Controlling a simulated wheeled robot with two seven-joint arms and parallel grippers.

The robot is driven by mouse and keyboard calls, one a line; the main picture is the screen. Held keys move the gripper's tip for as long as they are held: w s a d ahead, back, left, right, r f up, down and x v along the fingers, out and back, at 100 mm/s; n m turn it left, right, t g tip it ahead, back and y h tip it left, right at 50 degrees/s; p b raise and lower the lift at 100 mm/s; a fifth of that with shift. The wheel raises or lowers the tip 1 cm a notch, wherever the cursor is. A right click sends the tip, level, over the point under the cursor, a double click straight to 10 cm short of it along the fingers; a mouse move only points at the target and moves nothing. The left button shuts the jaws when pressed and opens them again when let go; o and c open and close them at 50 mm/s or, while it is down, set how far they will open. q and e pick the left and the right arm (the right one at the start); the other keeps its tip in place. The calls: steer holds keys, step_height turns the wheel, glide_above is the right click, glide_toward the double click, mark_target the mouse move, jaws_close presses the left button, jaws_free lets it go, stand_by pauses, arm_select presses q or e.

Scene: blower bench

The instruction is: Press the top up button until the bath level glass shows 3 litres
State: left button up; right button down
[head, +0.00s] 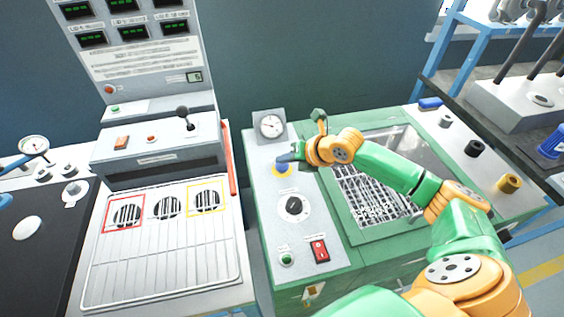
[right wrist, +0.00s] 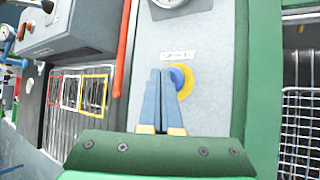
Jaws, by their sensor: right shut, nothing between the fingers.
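The blue button with a yellow ring (head: 283,171) sits on the grey panel strip at the left of the green bath bench. It also shows in the right wrist view (right wrist: 182,80), below a small label. My right gripper (head: 281,159) is shut and empty, its fingertips over the button and partly covering it. In the right wrist view the blue fingers (right wrist: 160,73) overlap the button's left side; I cannot tell whether they touch it. The bath (head: 347,223) has a wire basket in it. I cannot make out a level glass or its reading. My left gripper is out of view.
A round gauge (head: 271,125) stands behind the button. A black knob (head: 294,206), a red switch (head: 319,250) and a green button (head: 287,258) lie in front of it. A red bar (head: 229,160) stands at the left. My right arm crosses the bath.

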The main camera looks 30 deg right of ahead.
mark_target(285, 167)
steer(key=shift+r, duration=0.5)
step_height(285, 167, up, 5)
steer(key=p, duration=0.5)
steer(key=shift+r+p, duration=0.15)
steer(key=shift+p, duration=0.15)
stand_by(2.0)
